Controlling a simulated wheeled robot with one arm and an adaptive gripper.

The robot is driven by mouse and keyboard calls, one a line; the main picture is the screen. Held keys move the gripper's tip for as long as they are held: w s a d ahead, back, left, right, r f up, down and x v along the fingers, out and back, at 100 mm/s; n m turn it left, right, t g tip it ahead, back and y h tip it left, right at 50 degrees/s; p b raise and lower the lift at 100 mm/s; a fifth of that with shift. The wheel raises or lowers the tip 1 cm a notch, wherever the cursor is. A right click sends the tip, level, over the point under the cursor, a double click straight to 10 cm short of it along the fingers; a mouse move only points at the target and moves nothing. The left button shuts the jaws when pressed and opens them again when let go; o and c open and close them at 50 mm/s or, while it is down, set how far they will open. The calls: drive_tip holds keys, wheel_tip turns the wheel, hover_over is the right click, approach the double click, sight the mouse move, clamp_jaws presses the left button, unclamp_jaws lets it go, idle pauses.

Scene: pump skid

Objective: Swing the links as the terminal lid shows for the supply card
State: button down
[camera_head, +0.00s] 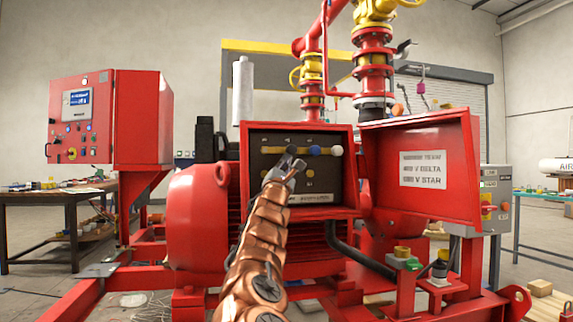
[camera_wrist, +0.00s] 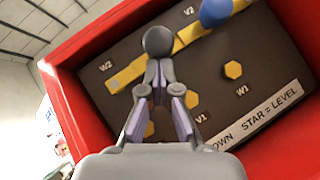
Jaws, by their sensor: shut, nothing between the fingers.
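The red terminal box (camera_head: 243,165) is open, its lid (camera_head: 380,165) swung to the right. A white label (camera_head: 422,168) on the lid shows DELTA and STAR lines; its small print is unreadable. On the dark board (camera_wrist: 275,55), yellow link bars (camera_wrist: 128,75) run along the upper stud row, with a grey knob (camera_wrist: 158,40) and a blue knob (camera_wrist: 215,12). A white knob (camera_head: 336,150) shows at right. Lower yellow studs (camera_wrist: 233,70) look bare. My gripper (camera_wrist: 160,80) is shut and empty, its tips just below the grey knob; contact cannot be told. No supply card is identifiable.
The box's red wall (camera_wrist: 62,100) stands close left of my gripper. A red control cabinet (camera_head: 85,118) stands left, a grey switch box (camera_head: 495,200) right. The red motor (camera_head: 195,220) is below the terminal box.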

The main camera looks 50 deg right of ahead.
drive_tip(key=shift+s, duration=0.1)
drive_tip(key=b+v, duration=0.6)
drive_tip(key=v, duration=0.3)
drive_tip(key=shift+s+f, duration=0.2)
drive_tip(key=shift+f, duration=0.15)
idle(0.6)
drive_tip(key=shift+a, duration=0.15)
idle(0.5)
